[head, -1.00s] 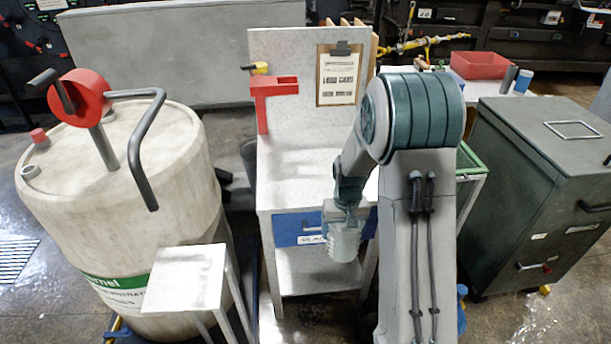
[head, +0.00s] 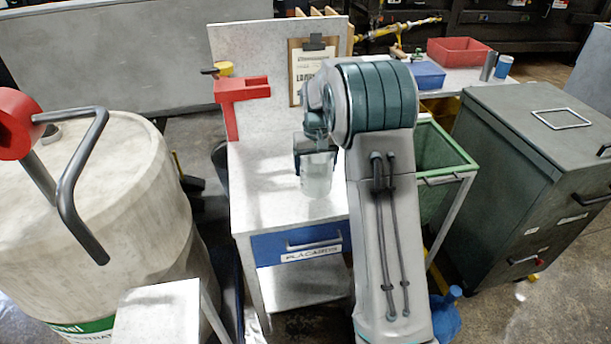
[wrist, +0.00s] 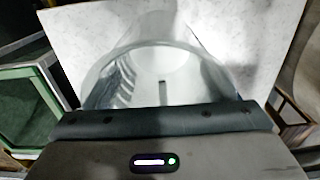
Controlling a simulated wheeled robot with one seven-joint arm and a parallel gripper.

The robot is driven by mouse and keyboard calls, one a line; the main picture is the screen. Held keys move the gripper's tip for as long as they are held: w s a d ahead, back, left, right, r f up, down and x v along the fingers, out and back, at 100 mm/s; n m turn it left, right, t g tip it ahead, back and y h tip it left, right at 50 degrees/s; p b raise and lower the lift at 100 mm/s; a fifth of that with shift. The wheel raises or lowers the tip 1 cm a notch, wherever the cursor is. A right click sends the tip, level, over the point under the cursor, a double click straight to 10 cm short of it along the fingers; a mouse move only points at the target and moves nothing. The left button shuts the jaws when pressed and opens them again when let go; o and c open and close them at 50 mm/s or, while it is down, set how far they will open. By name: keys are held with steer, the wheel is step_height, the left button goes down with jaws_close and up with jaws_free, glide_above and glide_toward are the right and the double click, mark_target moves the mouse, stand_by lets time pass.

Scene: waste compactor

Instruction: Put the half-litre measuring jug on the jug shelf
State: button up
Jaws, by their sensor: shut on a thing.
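The measuring jug (head: 317,178) is clear, with dark markings on its wall in the wrist view (wrist: 160,75). My gripper (head: 314,148) is shut on it near its top, and the jug hangs roughly upright. It shows over the speckled white worktop (head: 262,190) of the bench; I cannot tell how high above it. In the wrist view the white surface lies behind and below the jug, and the fingertips are hidden. No shelf is marked as the jug shelf; the bench has a lower shelf (head: 300,290) under its blue drawer.
A red bracket (head: 236,95) stands at the bench's left back, and a clipboard (head: 310,65) hangs on the back panel. A large pale drum (head: 110,225) and a small white stand (head: 160,310) are left. A green-rimmed bin (head: 440,150) and a dark cabinet (head: 540,180) are right.

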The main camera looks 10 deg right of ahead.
steer(key=shift+w+a+f, duration=0.85)
steer(key=shift+w+a, duration=0.05)
steer(key=shift+a, duration=0.25)
steer(key=shift+f+p, duration=0.35)
steer(key=shift+f, duration=1.8)
steer(key=o, duration=1)
